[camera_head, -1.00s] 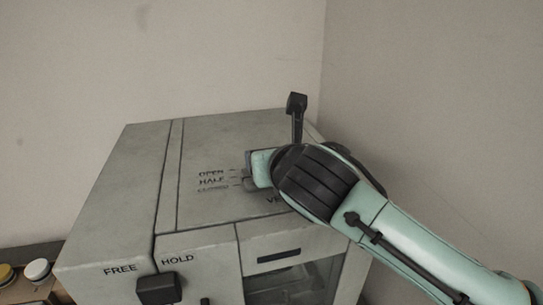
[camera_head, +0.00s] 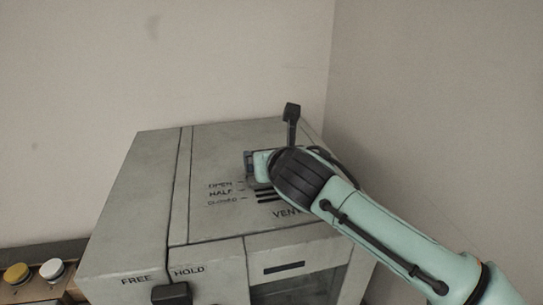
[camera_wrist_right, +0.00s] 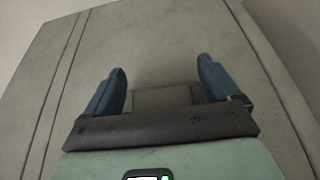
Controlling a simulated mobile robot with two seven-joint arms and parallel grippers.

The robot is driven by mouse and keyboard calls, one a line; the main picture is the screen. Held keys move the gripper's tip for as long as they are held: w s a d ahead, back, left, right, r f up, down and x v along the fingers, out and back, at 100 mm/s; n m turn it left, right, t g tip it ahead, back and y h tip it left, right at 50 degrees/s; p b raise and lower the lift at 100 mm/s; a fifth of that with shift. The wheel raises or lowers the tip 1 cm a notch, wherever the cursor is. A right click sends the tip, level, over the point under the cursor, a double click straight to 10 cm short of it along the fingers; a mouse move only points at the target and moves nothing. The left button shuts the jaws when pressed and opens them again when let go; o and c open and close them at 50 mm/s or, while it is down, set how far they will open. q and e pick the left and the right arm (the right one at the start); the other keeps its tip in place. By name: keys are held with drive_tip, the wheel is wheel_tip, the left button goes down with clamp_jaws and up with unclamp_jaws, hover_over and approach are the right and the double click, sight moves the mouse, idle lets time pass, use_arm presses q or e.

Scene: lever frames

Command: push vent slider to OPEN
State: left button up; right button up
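The vent slider panel sits on top of a grey cabinet (camera_head: 225,215), with OPEN, HALF and CLOSED labels (camera_head: 221,193) and dark vent slots (camera_head: 268,194) beside the word VENT. My right gripper (camera_head: 250,162) is over the cabinet top, at the far side of the slots, just beyond the level of the OPEN label. In the right wrist view the gripper (camera_wrist_right: 162,88) has its two blue fingers apart. A flat grey block (camera_wrist_right: 165,97), perhaps the slider knob, shows between them with small gaps. In the head view my gripper hides the knob's place. My left gripper is not in view.
A black lever (camera_head: 291,125) stands upright behind my right wrist, close to it. A dark knob (camera_head: 170,294) sits at the front by FREE and HOLD. A yellow button (camera_head: 17,273) and a white button (camera_head: 52,269) are at left. The cabinet's left top is clear.

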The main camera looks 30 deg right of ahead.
drive_tip(key=shift+s, duration=0.1)
drive_tip(key=v, duration=1.3)
drive_tip(key=shift+s+a+r, duration=0.1)
